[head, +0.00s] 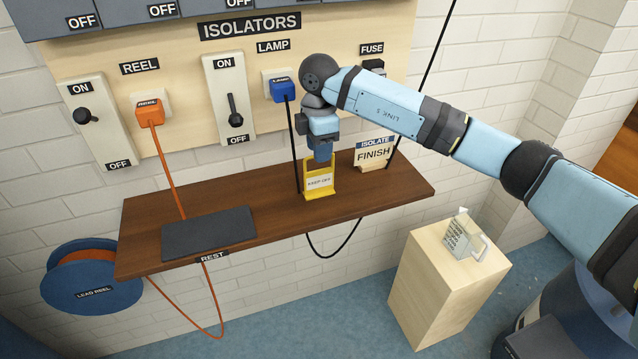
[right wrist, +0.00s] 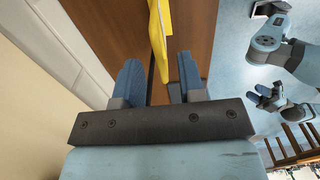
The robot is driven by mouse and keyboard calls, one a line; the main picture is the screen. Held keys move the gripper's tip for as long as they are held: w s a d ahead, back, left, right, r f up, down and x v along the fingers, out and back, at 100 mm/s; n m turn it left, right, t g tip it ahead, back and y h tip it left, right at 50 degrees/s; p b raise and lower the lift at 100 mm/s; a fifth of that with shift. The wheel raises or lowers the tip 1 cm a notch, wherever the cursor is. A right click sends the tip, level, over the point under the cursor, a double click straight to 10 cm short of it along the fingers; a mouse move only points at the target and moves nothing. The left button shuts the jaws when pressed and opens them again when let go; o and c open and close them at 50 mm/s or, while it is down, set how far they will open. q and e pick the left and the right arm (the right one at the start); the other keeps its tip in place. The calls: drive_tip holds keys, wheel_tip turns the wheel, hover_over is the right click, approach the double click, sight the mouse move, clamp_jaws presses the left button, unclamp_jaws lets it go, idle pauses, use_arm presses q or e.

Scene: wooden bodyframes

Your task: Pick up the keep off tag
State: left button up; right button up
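The yellow keep off tag (head: 319,184) stands upright on the brown wooden shelf (head: 290,207), its white label facing out. My right gripper (head: 322,158) points down at the tag's top edge. In the right wrist view, its two blue fingers (right wrist: 160,82) are apart, and the yellow tag (right wrist: 158,35) shows edge-on in line with the gap between them. I see no grip on it, and contact cannot be told.
An "Isolate Finish" sign (head: 373,154) stands right of the tag. A black cable from the blue lamp plug (head: 283,90) hangs just left of the tag. A dark rest pad (head: 208,233) lies on the left of the shelf. A jug (head: 464,236) stands on a wooden block (head: 440,290).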

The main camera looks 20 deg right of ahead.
sight(319, 170)
drive_tip(key=shift+f+b, duration=0.45)
drive_tip(key=shift+f, duration=2.35)
clamp_jaws()
